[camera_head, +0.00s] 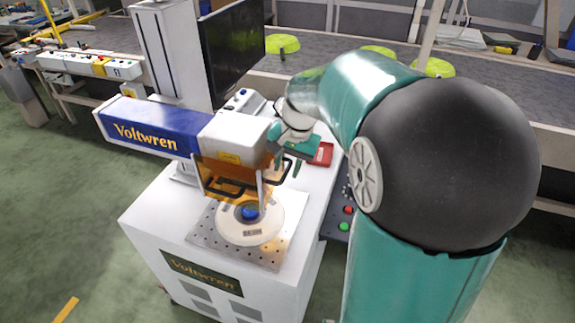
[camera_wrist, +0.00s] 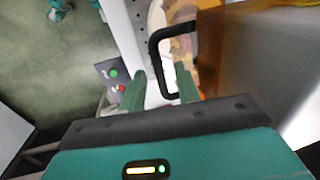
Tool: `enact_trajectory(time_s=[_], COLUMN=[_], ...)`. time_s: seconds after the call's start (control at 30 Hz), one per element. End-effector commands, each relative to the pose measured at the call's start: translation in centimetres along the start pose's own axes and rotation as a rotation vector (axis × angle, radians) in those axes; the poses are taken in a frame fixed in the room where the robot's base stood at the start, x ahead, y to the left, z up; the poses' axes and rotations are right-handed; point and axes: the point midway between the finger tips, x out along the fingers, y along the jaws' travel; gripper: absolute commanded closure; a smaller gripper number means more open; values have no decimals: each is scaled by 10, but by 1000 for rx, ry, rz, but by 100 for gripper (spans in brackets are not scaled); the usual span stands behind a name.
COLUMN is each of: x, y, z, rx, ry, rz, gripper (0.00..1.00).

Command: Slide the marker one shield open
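The marker (camera_head: 160,125) is a blue and white Voltwren machine on a white cabinet. Its orange see-through shield (camera_head: 224,172) hangs under the white head, with black bar handles (camera_head: 238,190); it appears lowered over the work plate. My gripper (camera_head: 288,168) is at the right side of the shield, fingers pointing down. In the wrist view my gripper (camera_wrist: 160,82) has its green fingers apart. A black handle (camera_wrist: 153,55) of the orange shield (camera_wrist: 245,60) shows between the fingers in the picture; whether it lies at fingertip depth I cannot tell. I see no contact.
A round white fixture (camera_head: 272,222) with a blue piece (camera_head: 248,212) sits on a perforated plate (camera_head: 208,238) below the shield. A red tray (camera_head: 322,154) lies behind my gripper. Red and green buttons (camera_head: 345,227) are on the right.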

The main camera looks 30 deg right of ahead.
Motion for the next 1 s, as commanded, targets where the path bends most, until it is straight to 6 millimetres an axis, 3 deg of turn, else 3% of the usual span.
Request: enact_trajectory(time_s=[0.17,0.33,0.8,1.0], x=[0,-15,-113,-135], y=[0,0,0,0], z=[0,0,0,0], rx=[0,0,0,1], ry=[-1,1,3,0], rz=[0,-1,-1,0], gripper=[67,67,67,67])
